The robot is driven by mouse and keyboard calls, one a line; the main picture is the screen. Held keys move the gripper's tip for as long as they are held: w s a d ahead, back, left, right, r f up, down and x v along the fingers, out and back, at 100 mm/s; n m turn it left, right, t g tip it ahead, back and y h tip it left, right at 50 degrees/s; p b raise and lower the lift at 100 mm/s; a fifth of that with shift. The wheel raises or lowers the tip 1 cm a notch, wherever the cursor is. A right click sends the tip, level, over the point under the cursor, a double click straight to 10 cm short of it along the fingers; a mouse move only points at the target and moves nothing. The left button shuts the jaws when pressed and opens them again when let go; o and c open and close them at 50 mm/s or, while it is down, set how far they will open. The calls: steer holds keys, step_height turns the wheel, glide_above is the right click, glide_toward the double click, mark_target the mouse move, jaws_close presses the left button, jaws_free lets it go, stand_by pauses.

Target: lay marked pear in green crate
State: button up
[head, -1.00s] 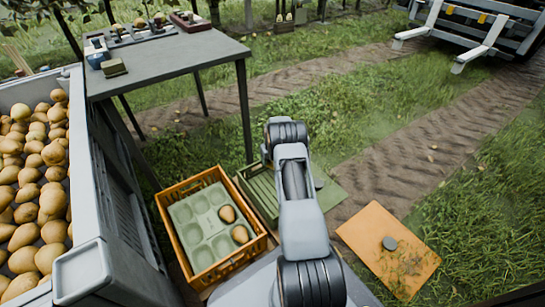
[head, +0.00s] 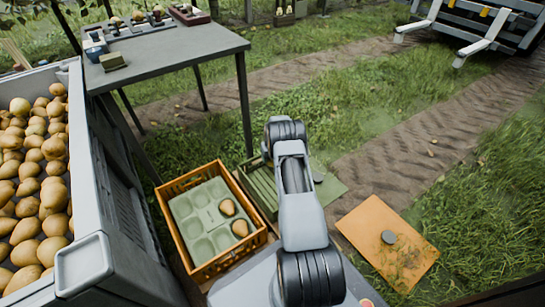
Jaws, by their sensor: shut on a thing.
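The green slatted crate (head: 262,192) stands on the grass just right of the orange crate, partly hidden behind my arm. My arm rises through the middle of the head view and bends away from me at its top. My gripper and its fingertips do not show; the arm links cover that area. I cannot make out a marked pear. A small pinkish thing (head: 367,302) shows at the bottom edge, too cut off to identify.
An orange crate (head: 166,215) holds a moulded tray with two pears. An orange board (head: 365,215) with a grey disc lies right. Grass and dirt track are open beyond.

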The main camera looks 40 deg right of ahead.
steer(key=shift+s+a+f, duration=0.1)
steer(key=shift+f, duration=0.1)
steer(key=o, duration=1.1)
steer(key=r+p, duration=0.2)
steer(key=r, duration=0.2)
steer(key=s+r+p, duration=0.1)
steer(key=r+p, duration=0.1)
steer(key=r, duration=0.3)
steer(key=r+p, duration=0.2)
steer(key=r, duration=0.3)
steer(key=shift+s+a, duration=0.1)
steer(key=shift+s, duration=0.15)
